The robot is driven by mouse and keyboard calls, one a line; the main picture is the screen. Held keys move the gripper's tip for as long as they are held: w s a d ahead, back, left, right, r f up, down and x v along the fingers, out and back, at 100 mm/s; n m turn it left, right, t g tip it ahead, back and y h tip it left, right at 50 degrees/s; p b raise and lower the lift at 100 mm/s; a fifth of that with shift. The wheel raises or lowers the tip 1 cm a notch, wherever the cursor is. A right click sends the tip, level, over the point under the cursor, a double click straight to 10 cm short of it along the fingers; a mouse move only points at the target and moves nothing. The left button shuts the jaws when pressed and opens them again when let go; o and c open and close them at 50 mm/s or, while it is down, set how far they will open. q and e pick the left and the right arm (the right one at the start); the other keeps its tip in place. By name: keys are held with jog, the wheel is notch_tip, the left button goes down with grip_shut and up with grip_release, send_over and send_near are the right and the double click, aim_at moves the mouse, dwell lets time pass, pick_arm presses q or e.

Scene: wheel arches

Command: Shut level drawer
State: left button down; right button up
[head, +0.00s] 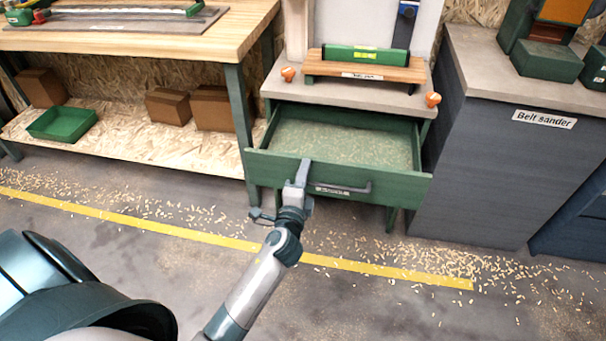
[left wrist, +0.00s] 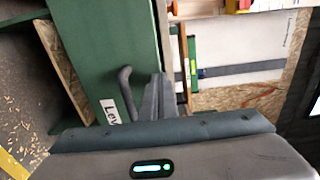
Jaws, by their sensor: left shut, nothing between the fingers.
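The green level drawer (head: 400,185) is pulled out, and its inside looks empty. Its front carries a grey bar handle (head: 350,188) and a white label (head: 331,189). My left gripper (head: 304,166) is shut and empty, with its fingertips at the top of the drawer front, left of the handle. In the left wrist view the shut fingers (left wrist: 158,95) lie beside the handle (left wrist: 126,90) and the green front (left wrist: 85,50). I cannot tell whether the fingertips touch the drawer. My right gripper is not in view.
A green level (head: 365,55) rests on a wooden stand on the bench top above the drawer, between orange knobs (head: 433,99). The belt sander cabinet (head: 480,150) stands close on the right. A workbench leg (head: 240,130) stands on the left. The floor in front has wood chips.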

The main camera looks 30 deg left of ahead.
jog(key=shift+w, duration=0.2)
